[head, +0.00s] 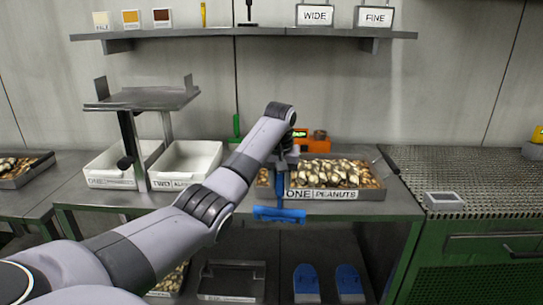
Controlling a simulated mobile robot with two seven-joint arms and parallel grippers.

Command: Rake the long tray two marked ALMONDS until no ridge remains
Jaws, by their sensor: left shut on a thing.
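My left gripper (284,165) is shut on a blue rake (280,214). The rake hangs handle up with its wide blue head down, in front of the tray marked ONE PEANUTS (320,193). That tray holds a heap of brown and pale nuts, and the rake head is at or below its front rim; I cannot tell if they touch. A white bin marked TWO AL... (205,160) stands to the left on the bench. My arm hides the rest of its label, and its visible inside looks empty. My right gripper is not in view.
A second white bin (108,178) and a grey post stand (140,100) are at left. An orange scale (312,143) is behind the peanuts. A tray of nuts (20,170) lies far left. The perforated bench (470,175) at right is mostly clear.

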